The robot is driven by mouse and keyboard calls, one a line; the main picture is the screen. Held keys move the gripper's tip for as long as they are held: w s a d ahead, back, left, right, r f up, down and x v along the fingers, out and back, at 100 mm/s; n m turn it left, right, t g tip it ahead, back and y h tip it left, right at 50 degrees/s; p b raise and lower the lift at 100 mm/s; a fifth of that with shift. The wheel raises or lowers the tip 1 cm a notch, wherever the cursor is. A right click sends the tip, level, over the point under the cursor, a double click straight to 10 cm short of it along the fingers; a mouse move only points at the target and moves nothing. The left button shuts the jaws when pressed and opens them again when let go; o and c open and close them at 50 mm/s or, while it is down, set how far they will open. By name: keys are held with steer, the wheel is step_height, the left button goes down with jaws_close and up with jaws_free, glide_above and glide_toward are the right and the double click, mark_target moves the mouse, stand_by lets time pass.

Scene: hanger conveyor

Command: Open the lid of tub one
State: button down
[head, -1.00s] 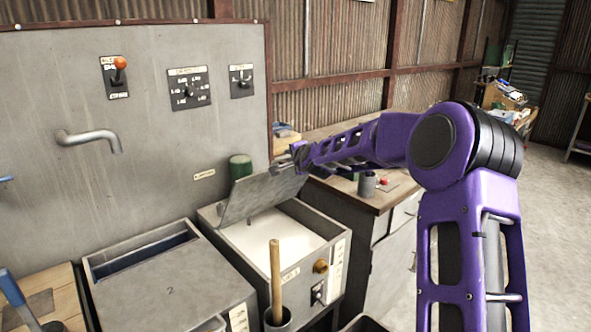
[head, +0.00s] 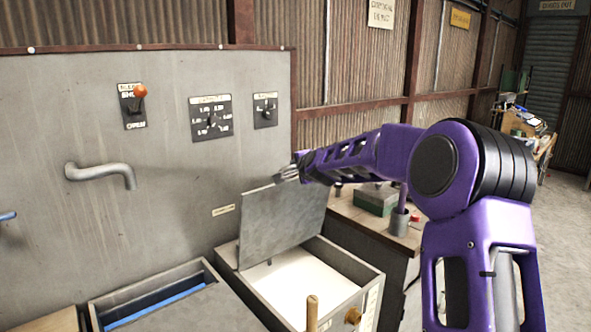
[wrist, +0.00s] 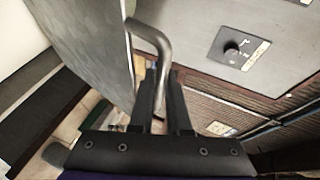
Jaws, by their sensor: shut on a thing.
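Tub one (head: 366,303) is the grey tub at the lower middle of the head view, with a pale white interior (head: 300,285). Its grey lid (head: 284,224) is raised on its far left side and stands steeply, close to upright. The lid fills the upper left of the wrist view (wrist: 90,40). My gripper (head: 286,174) is at the lid's upper edge. In the wrist view my gripper's fingers (wrist: 163,82) are shut on the lid's bent metal handle (wrist: 152,38). The label on the tub's front is mostly out of view.
The grey panel (head: 175,225) with a pipe spout (head: 100,173) and dials rises close behind the lid. A second tub (head: 205,270) is at the left. A wooden stick (head: 312,314) stands in front of tub one. A bench with a green box (head: 375,200) lies to the right.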

steer(key=shift+w+r, duration=0.1)
stand_by(0.3)
steer(key=c, duration=0.9)
jaws_free()
steer(key=shift+b+v, duration=1.65)
steer(key=shift+v, duration=7)
steer(key=shift+a, duration=0.1)
